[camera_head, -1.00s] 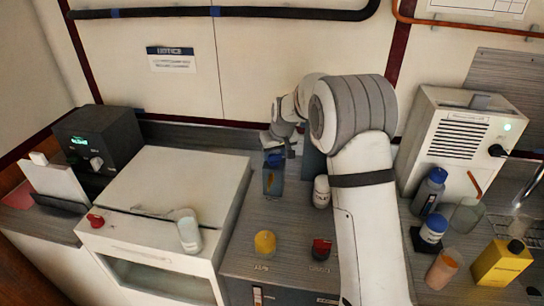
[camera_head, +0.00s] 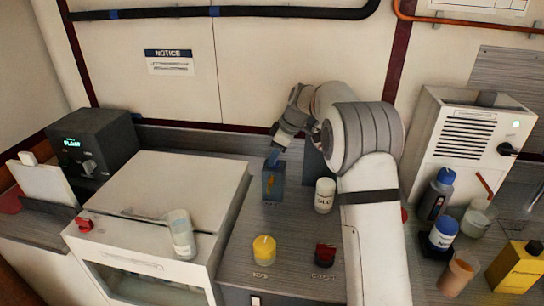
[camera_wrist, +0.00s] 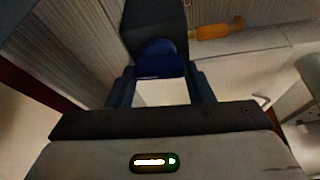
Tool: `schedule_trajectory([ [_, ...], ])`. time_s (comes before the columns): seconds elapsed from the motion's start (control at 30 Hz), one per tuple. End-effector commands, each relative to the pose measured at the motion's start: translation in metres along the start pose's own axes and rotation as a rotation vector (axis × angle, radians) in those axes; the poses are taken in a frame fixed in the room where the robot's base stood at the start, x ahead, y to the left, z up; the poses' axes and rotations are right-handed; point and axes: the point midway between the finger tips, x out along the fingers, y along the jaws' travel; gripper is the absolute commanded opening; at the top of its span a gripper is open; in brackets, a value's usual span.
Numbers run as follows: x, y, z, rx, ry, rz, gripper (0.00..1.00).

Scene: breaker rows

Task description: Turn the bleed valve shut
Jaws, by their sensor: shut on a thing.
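A small dark blue-grey box (camera_head: 273,184) with an orange mark on its front stands on the counter behind the yellow knob. My gripper (camera_head: 279,152) reaches down to its blue top from behind, tilted. In the wrist view my gripper (camera_wrist: 161,88) is shut on a blue knob-like part (camera_wrist: 158,60), which lies between the two dark fingers against the dark box (camera_wrist: 153,20). No label that names the bleed valve is readable. The fingers partly hide the blue part. An orange piece (camera_wrist: 215,30) shows beside the box in the wrist view.
A white jar (camera_head: 325,195) stands close right of the box. A yellow knob (camera_head: 264,249) and a red knob (camera_head: 324,255) sit nearer on the counter. Bottles and a white machine (camera_head: 465,140) are at right.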

Motion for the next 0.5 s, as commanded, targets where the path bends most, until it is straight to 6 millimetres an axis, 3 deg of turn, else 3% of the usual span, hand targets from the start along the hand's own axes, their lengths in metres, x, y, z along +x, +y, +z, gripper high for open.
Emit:
schedule_trajectory([
  [0.5, -0.0029, 0.0043, 0.0016, -0.133, -0.001, -0.045, 0.24],
])
